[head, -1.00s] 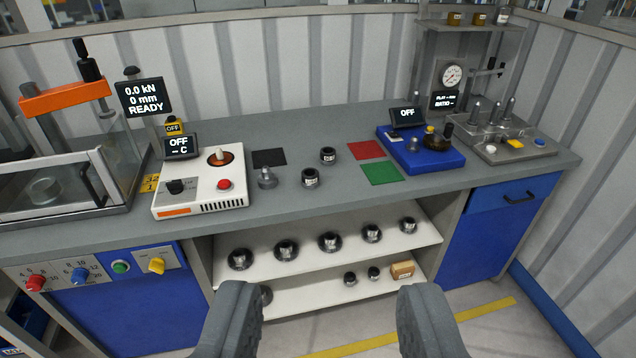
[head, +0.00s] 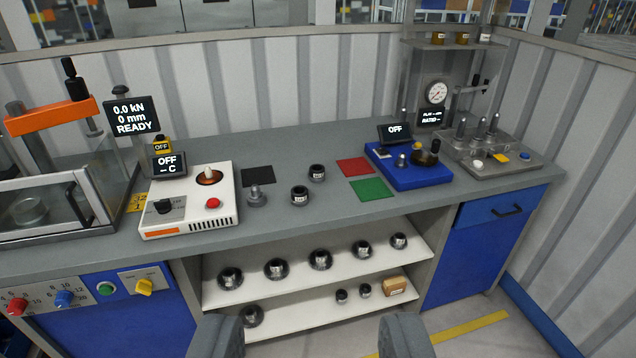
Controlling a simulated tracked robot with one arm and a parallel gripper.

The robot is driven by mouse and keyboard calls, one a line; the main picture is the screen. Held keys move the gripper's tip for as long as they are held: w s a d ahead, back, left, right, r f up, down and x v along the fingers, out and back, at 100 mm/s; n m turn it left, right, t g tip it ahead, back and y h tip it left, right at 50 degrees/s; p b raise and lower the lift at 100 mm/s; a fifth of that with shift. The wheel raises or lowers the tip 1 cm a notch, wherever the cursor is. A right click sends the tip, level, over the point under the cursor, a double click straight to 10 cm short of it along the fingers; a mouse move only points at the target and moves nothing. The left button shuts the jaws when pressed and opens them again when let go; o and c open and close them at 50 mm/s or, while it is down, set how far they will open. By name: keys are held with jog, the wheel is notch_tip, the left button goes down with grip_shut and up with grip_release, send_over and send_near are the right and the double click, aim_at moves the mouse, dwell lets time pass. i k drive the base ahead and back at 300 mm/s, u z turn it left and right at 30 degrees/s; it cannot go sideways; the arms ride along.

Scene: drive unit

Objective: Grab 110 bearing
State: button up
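Several dark ring-shaped parts with pale labels, which look like bearings, stand in a row on the upper shelf under the bench; the middle one (head: 320,259) is one of them. Two smaller dark labelled rings stand on the bench top, a nearer one (head: 299,196) and a farther one (head: 317,173). Their labels are too small to read, so I cannot tell which is the 110 bearing. My gripper (head: 312,338) is open and empty at the bottom edge, its two grey fingers wide apart, in front of the shelves.
A white heater unit (head: 187,208), a blue device (head: 408,176), and red (head: 354,166) and green (head: 371,189) pads sit on the bench. A press (head: 60,180) stands left. The lower shelf (head: 300,310) holds small rings, a larger ring and a tan box (head: 395,286).

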aim_at(300, 196)
jog(key=u, duration=0.3)
jog(key=i, duration=1.7)
jog(key=u, duration=0.15)
